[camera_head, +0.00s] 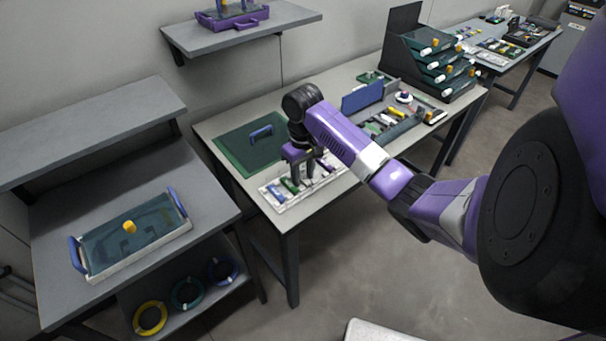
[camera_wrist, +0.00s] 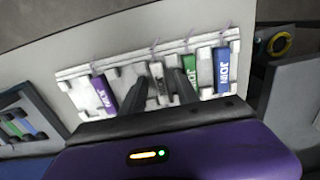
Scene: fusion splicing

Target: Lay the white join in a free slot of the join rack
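The white join rack (camera_head: 283,206) lies near the front left of the middle table; it fills the centre of the wrist view (camera_wrist: 75,76). A purple join (camera_wrist: 104,94), a green join (camera_wrist: 191,64) and a blue join (camera_wrist: 221,70) lie in it. My gripper (camera_head: 304,174) points down over the rack. Its fingers (camera_wrist: 168,88) reach into the rack between the purple and green joins, close to the green one. They stand slightly apart with something pale between them. I cannot tell whether this is the white join or bare rack, nor whether the fingers grip it.
A dark green mat (camera_head: 240,148) with a blue-handled part lies behind the rack. A blue panel (camera_head: 362,97) and a tray of small parts (camera_head: 385,122) stand to the right. Stacked green drawers (camera_head: 440,62) are at the far right end. Bare tabletop (camera_head: 335,195) shows in front.

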